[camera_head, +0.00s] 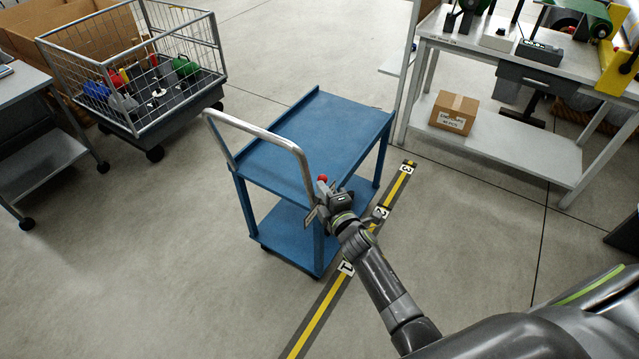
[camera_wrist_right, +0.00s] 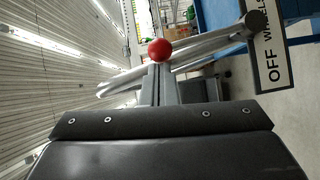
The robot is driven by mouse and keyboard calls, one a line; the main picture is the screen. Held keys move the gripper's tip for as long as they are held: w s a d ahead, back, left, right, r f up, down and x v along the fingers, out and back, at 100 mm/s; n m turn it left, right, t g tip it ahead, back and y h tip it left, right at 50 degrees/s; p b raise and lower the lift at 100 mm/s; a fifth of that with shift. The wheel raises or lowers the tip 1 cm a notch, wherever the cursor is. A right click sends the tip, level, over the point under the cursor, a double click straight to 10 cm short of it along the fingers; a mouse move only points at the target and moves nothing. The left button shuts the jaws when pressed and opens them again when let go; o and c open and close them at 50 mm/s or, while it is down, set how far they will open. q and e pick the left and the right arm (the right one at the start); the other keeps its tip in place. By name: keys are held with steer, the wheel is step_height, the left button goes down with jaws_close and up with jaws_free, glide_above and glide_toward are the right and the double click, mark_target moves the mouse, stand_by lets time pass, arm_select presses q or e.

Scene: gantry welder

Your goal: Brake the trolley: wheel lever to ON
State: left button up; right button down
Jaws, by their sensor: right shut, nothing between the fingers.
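The blue trolley (camera_head: 325,135) stands on the floor, with a chrome push handle (camera_head: 262,132) at its near left end. A red ball knob (camera_head: 322,178) shows at the trolley's near corner; it also shows in the right wrist view (camera_wrist_right: 160,49). A label plate beside it (camera_wrist_right: 271,62) reads "OFF" and part of "WHEELS". My right gripper (camera_head: 328,191) is at that corner, close to the knob. Its fingers (camera_wrist_right: 160,82) are shut and empty, with their tips just below the ball in the wrist picture. Whether they touch it I cannot tell. My left gripper is out of view.
A yellow-and-black floor strip (camera_head: 318,316) with numbered marks runs along the trolley's right side. A wire cage cart (camera_head: 132,75) stands at the upper left, a grey cart (camera_head: 38,115) at far left. A workbench (camera_head: 480,50) with a cardboard box (camera_head: 454,111) stands at the upper right.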

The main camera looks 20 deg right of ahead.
steer(key=w+d+m+g+p, duration=0.2)
steer(key=d+p, duration=0.4)
steer(key=p, duration=0.3)
steer(key=w+m, duration=0.1)
steer(key=w, duration=0.1)
steer(key=shift+w+r+g+y, duration=0.3)
steer(key=shift+w, duration=0.05)
steer(key=shift+d+r, duration=0.1)
steer(key=shift+d, duration=0.1)
stand_by(0.6)
steer(key=shift+r, duration=0.1)
